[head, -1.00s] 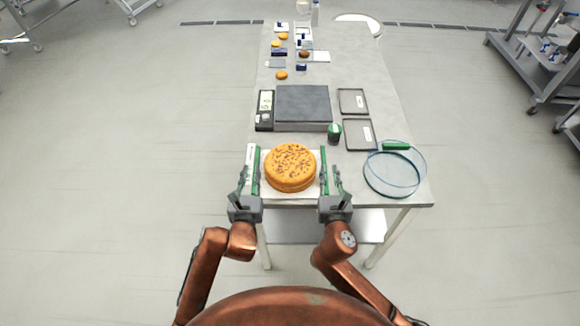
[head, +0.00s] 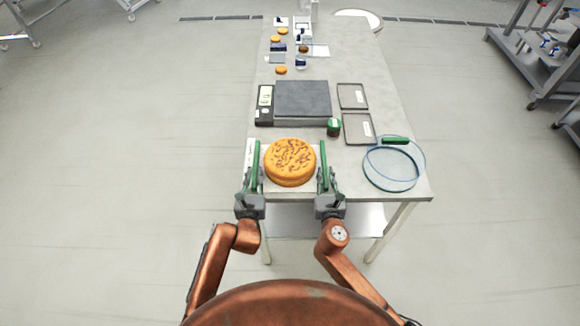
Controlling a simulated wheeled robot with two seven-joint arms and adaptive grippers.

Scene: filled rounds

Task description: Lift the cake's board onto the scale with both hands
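The round orange-brown cake (head: 290,161) with dark bits on top sits on a pale board (head: 292,190) at the near end of the table. The scale (head: 302,98), with a dark grey plate and a display at its left, stands beyond the cake, its plate empty. My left gripper (head: 256,165) is at the board's left edge, and my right gripper (head: 324,165) is at its right edge. Both look closed on those edges, with green fingers along the cake's sides. The contact is small in view. I cannot see a clear gap under the board.
A small green-topped jar (head: 334,127) stands by the scale's near right corner. Two shallow trays (head: 352,96) lie right of the scale. A clear round cover (head: 391,166) and a green bar (head: 395,141) are at the right. Small items lie at the far end.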

